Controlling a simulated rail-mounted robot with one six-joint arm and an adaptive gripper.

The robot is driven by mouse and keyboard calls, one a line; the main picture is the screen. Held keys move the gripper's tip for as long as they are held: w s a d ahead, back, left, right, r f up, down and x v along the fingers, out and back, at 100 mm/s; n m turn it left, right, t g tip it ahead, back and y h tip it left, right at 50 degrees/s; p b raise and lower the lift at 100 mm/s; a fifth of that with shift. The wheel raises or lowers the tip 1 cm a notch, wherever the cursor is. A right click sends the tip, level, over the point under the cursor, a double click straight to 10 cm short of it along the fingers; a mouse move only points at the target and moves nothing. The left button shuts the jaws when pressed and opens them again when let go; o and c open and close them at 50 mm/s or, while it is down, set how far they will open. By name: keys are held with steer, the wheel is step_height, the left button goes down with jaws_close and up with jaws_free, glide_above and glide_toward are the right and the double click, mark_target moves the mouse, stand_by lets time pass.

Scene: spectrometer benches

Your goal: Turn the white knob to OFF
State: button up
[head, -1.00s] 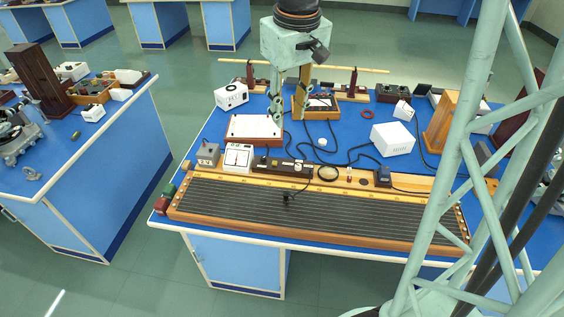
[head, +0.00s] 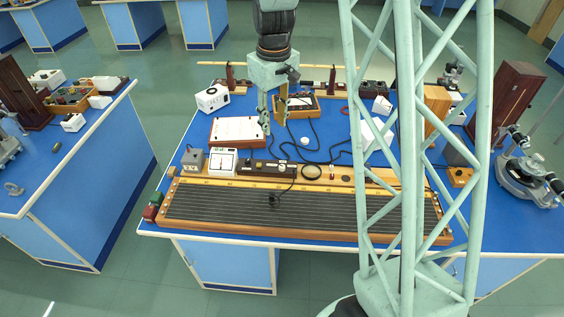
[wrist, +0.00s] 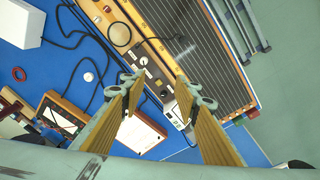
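A small round white knob shows on top of a long dark control box (head: 258,168) behind the ribbed board. In the wrist view the knob (wrist: 143,60) sits on the dark box (wrist: 152,72), near the left fingertip in the picture. Its pointer and any OFF mark are too small to read. My gripper (head: 273,118) hangs above the bench behind the box, fingers pointing down. In the wrist view my gripper (wrist: 158,88) is open, with a wide empty gap between its fingertips. It appears apart from the knob.
A white meter (head: 222,161) stands left of the box. A white-topped wooden board (head: 238,130) lies behind it. Black cables (head: 322,153) and a loose white disc (head: 305,140) lie to the right. The long ribbed board (head: 300,208) fills the bench front.

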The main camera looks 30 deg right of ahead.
steer(key=p, duration=0.3)
glide_above(282, 166)
step_height(282, 166, down, 11)
steer(key=shift+f+n+g, duration=0.3)
steer(key=shift+f+g, duration=0.1)
steer(key=shift+f, duration=0.3)
steer(key=shift+f, duration=0.1)
steer(key=shift+f+p, duration=1.2)
steer(key=shift+f, duration=5.55)
steer(key=shift+c, duration=0.3)
steer(key=c, duration=0.8)
